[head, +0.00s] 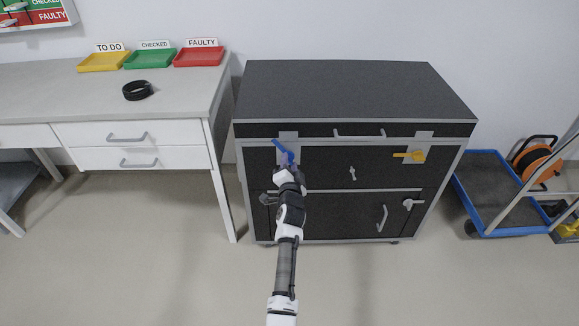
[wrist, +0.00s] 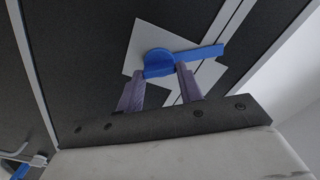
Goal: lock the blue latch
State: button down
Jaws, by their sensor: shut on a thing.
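The blue latch (head: 281,148) is on a light plate at the upper left of the dark cabinet's front (head: 330,165). In the head view it slants, its upper end to the left and its lower end at my gripper. In the wrist view the blue latch (wrist: 205,53) shows a round hub with an arm pointing right, on a light plate (wrist: 145,38). My gripper (wrist: 165,73) has its two fingers on either side of the blue part below the hub, shut on it. In the head view my gripper (head: 289,168) partly hides the latch's lower end.
A yellow latch (head: 410,156) and a pale latch (head: 409,203) are on the cabinet's right side. A long lid handle (head: 359,135) and a door handle (head: 382,217) stick out. A white bench (head: 60,90) stands left, a blue-rimmed cart (head: 483,154) right. The floor in front is clear.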

jog(key=m+p, duration=0.1)
jog(key=m, duration=0.2)
jog(key=shift+r+m, duration=0.15)
jog(key=shift+m, duration=0.15)
jog(key=shift+d+m+p, duration=0.1)
jog(key=shift+m+p, duration=0.65)
jog(key=shift+m, duration=0.95)
jog(key=c, duration=0.9)
grip_release()
jog(key=shift+f, duration=0.2)
jog(key=s+p, duration=0.6)
jog(key=s, duration=0.7)
jog(key=shift+s, duration=0.4)
jog(key=shift+w+a, duration=0.1)
jog(key=shift+a, duration=0.15)
